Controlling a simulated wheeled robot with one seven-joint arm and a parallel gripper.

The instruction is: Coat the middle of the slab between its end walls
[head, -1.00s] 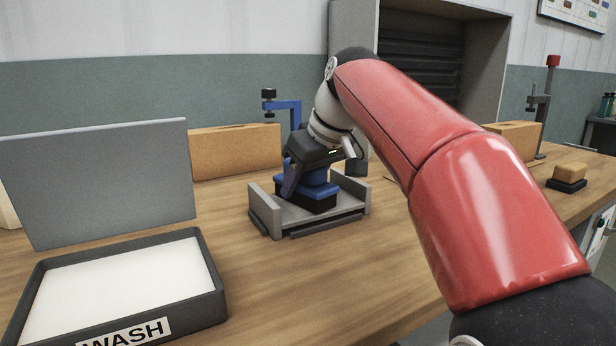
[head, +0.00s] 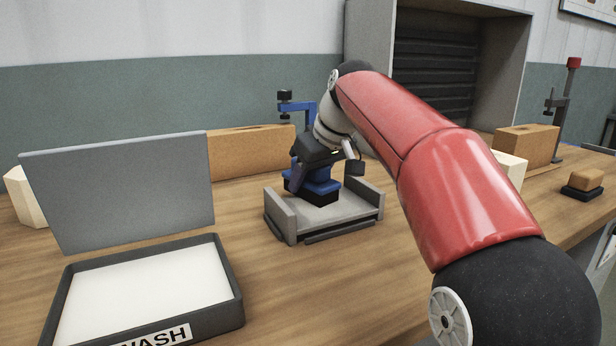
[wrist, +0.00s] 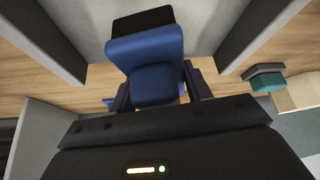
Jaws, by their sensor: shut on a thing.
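The grey slab (head: 345,212) lies on the bench with a raised wall at its left end (head: 280,213) and another at its right end. In the wrist view the end walls show at left (wrist: 62,38) and right (wrist: 258,40). My gripper (head: 313,165) is shut on a blue block tool (head: 322,187) with a black pad (head: 322,197) beneath. The tool is over the slab between the walls, towards the back and left of its middle. I cannot tell whether the pad touches the slab. In the wrist view the blue tool (wrist: 148,55) sits between my fingers.
A black-rimmed WASH tray (head: 235,292) with white contents is at front left, a grey upright panel (head: 120,190) behind it. A blue clamp (head: 308,107) and brown block (head: 250,150) stand behind the slab. Further blocks (head: 527,145) are at right. Bare bench lies in front.

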